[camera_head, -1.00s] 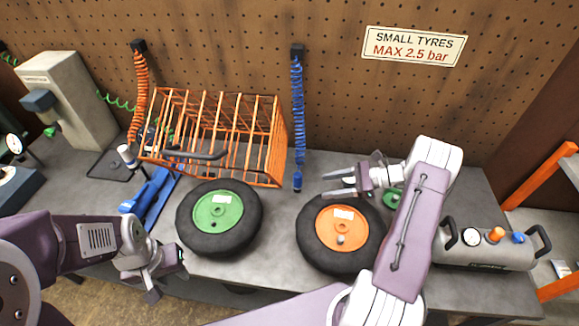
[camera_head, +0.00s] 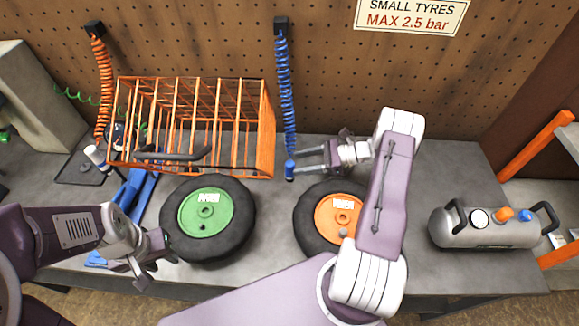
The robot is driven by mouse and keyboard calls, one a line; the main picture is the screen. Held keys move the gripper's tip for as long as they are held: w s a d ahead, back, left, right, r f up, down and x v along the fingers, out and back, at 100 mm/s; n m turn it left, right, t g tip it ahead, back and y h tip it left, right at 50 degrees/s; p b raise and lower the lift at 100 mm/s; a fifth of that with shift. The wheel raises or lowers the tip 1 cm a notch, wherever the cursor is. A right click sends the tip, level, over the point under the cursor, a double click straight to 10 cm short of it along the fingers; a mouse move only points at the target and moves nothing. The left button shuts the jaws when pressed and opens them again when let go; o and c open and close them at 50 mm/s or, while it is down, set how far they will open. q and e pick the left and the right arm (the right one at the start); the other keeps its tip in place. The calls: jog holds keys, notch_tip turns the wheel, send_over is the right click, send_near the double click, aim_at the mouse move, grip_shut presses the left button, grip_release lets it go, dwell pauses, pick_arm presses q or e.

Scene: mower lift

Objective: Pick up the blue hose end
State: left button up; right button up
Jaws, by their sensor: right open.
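The blue coiled hose (camera_head: 285,90) hangs from a black mount on the pegboard. Its blue end (camera_head: 290,170) hangs low, just behind the bench area between the cage and the orange-hubbed wheel. My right gripper (camera_head: 300,164) is open, its two fingers pointing left with their tips close to the hose end. I cannot tell whether the fingers are around it or only beside it. My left gripper (camera_head: 150,268) is at the lower left, by the green-hubbed wheel; its jaw gap is not clear.
An orange wire cage (camera_head: 265,135) stands left of the hose. A green-hubbed wheel (camera_head: 245,235) and an orange-hubbed wheel (camera_head: 305,235) lie on the bench. An orange coiled hose (camera_head: 101,90) hangs at left. A silver air tank (camera_head: 480,235) sits right; bench around it is clear.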

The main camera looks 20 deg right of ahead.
aim_at(290, 165)
jog(key=x, duration=0.2)
jog(key=p+x, duration=0.1)
jog(key=x, duration=0.1)
jog(key=shift+s+a, duration=0.15)
jog(key=shift+s, duration=0.1)
jog(key=shift+w+a+f, duration=0.1)
jog(key=shift+w+a, duration=0.05)
grip_shut()
